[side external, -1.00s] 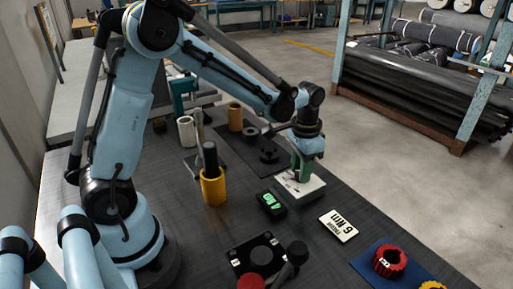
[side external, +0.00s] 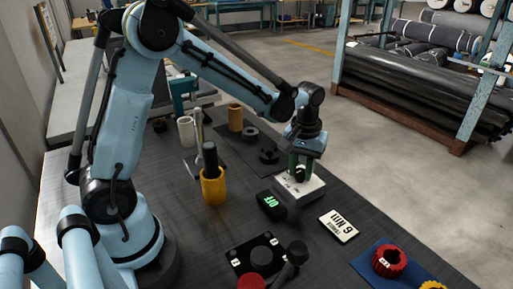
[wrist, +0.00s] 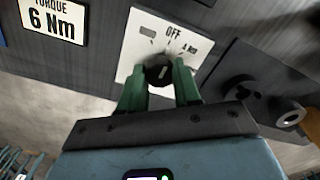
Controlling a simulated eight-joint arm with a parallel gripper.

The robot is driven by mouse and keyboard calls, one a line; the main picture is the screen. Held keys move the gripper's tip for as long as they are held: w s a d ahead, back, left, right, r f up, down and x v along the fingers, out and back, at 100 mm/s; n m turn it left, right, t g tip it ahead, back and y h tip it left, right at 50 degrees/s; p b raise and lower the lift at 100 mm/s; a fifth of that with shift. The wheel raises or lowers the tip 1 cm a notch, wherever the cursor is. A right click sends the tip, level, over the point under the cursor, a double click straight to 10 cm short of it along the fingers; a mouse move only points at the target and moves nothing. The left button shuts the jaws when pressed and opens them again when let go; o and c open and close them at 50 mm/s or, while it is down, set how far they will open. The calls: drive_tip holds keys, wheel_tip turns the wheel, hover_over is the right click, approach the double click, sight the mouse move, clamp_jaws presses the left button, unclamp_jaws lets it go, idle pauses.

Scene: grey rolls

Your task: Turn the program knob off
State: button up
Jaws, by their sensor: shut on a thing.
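The program knob (wrist: 158,70) is black and round with a pale pointer line. It sits on a white panel (wrist: 134,45) marked OFF, with other marks around the dial. In the wrist view the pointer points up toward the OFF side. My gripper (wrist: 160,84) has green fingers closed on opposite sides of the knob. The side external view shows my gripper (side external: 300,171) at the white panel (side external: 312,187), with the knob (side external: 300,175) between its fingers. A small black display (side external: 271,205) with green lettering, which seems to read OFF, stands beside the panel.
A torque sign (side external: 339,225) lies near the panel. A yellow cup (side external: 213,189) with a black-handled tool stands left. A black control box (side external: 255,258) and a blue mat (side external: 370,266) with a red ring are nearer the camera. Dark rings lie behind the panel.

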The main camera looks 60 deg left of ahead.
sight(301, 171)
idle(0.3)
drive_tip(key=o, duration=1.1)
drive_tip(key=shift+c, duration=0.2)
wheel_tip(301, 171, up, 12)
drive_tip(key=shift+r, duration=0.1)
drive_tip(key=s+d+f+m+t, duration=0.1)
drive_tip(key=s+m+t, duration=0.5)
drive_tip(key=s, duration=0.6)
drive_tip(key=shift+f+t, duration=0.6)
drive_tip(key=shift+f, duration=0.3)
